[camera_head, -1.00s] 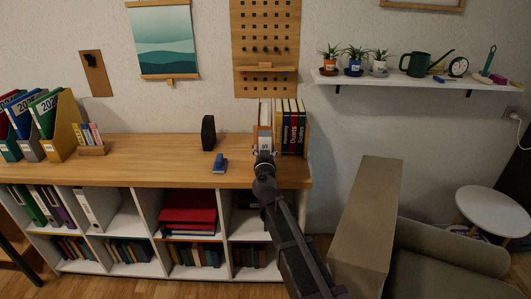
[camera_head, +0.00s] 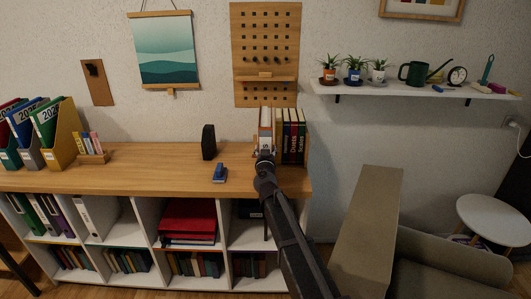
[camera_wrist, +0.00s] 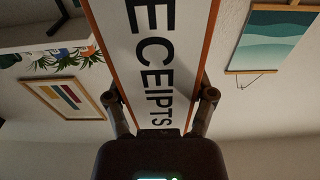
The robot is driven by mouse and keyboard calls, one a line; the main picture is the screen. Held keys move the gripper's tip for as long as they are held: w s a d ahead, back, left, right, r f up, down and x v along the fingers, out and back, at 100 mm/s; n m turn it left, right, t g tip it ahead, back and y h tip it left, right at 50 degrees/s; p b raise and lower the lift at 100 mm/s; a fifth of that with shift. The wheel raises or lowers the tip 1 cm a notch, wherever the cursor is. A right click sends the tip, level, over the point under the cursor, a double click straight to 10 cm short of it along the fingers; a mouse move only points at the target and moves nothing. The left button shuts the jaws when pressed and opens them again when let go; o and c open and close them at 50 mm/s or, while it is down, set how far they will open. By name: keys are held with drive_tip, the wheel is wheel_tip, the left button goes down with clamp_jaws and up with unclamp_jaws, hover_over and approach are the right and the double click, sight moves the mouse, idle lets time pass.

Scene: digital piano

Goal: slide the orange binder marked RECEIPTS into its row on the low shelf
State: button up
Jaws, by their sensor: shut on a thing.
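The orange binder (camera_head: 265,129), with a white spine label, stands upright at the right end of the low shelf's wooden top (camera_head: 130,179). In the wrist view the binder (camera_wrist: 155,50) fills the middle, its label reading "ECEIPTS" with the start cut off. My gripper (camera_head: 265,157) is shut on the binder's spine edge, with one finger on each side (camera_wrist: 160,100). Dark-spined books (camera_head: 293,137) stand just right of the binder; I cannot tell whether they touch it. My gripper and arm hide the binder's lower part.
A dark upright speaker-like block (camera_head: 208,142) and a blue stapler-like item (camera_head: 220,174) stand left of the binder. Magazine files (camera_head: 60,140) fill the left end. A pegboard (camera_head: 265,50) hangs behind. A beige sofa arm (camera_head: 365,230) stands at right.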

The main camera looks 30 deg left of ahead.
drive_tip(key=f+x, duration=0.1)
drive_tip(key=x, duration=1.6)
idle(1.0)
drive_tip(key=shift+a+f, duration=0.1)
drive_tip(key=shift+f, duration=0.05)
idle(0.7)
drive_tip(key=shift+b, duration=0.3)
idle(0.3)
drive_tip(key=o, duration=1.3)
drive_tip(key=shift+f, duration=0.1)
drive_tip(key=shift+c, duration=0.2)
drive_tip(key=shift+s, duration=0.1)
drive_tip(key=shift+v, duration=2.5)
drive_tip(key=shift+w, duration=0.2)
